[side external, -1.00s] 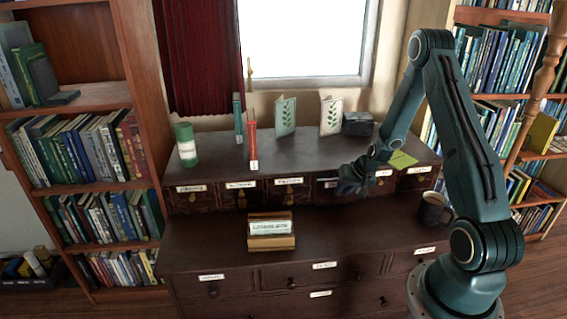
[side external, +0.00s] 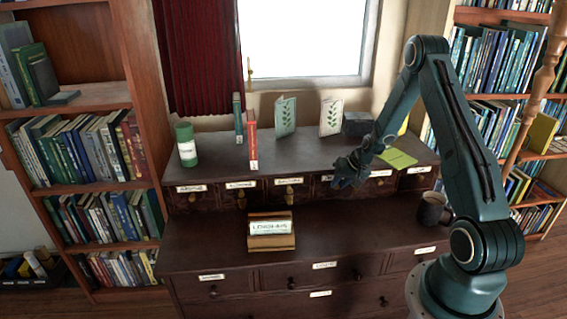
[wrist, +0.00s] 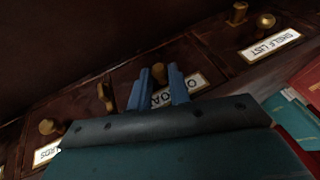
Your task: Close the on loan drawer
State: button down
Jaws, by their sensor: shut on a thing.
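The on loan drawer (wrist: 205,58) is one of a row of small dark wooden drawers in the upper part of the desk. Its white label (wrist: 197,83) is partly hidden by a finger in the wrist view. My gripper (wrist: 159,88) has its two blue fingers on either side of the drawer's brass knob (wrist: 158,70) and is shut on it. In the side view, my gripper (side external: 345,180) is at the front of this row, right of the middle, and covers part of the drawer front. I cannot tell how far the drawer stands out.
The shelf list label (wrist: 270,45) marks a neighbouring drawer. A wooden stand with a sign (side external: 270,230) and a dark mug (side external: 432,209) are on the lower desktop. A green canister (side external: 186,145), books and cards stand on the upper top. The desktop's middle is clear.

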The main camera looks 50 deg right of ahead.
jog(key=shift+w+d, duration=0.2)
jog(key=c, duration=1.3)
grip_release()
jog(key=shift+s+r, duration=0.1)
jog(key=shift+r, duration=0.05)
jog(key=v, duration=1.3)
jog(key=shift+s+r, duration=0.15)
jog(key=shift+r, duration=0.1)
